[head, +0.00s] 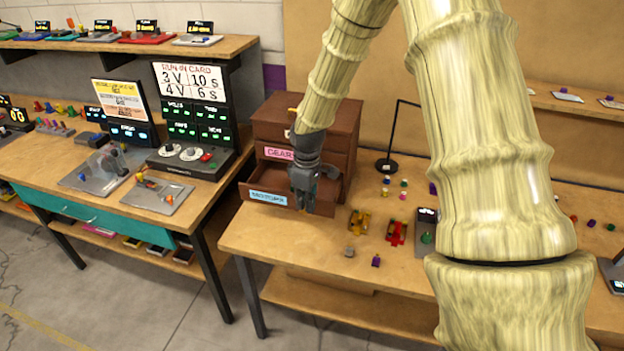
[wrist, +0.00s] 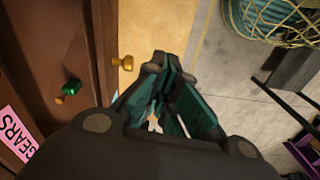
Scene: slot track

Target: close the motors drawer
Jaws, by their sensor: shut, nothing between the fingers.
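The motors drawer (head: 245,191) is the lowest drawer of a brown cabinet (head: 278,116) in the head view. It is pulled out, with its inside partly visible and a light blue label (head: 268,197) on its front. My gripper (head: 304,207) is shut and empty, pointing down at the right end of the drawer front. The gripper (wrist: 165,72) also shows in the wrist view. There, the pink GEARS label (wrist: 16,138) and a brass knob (wrist: 124,62) are to its left.
A yellow toy car (head: 358,222) and a red toy car (head: 397,233) stand right of the drawer. Small blocks lie nearby. A black lamp stand (head: 386,166) stands behind. A bench with a run-in card sign (head: 190,77) stands left, across a gap.

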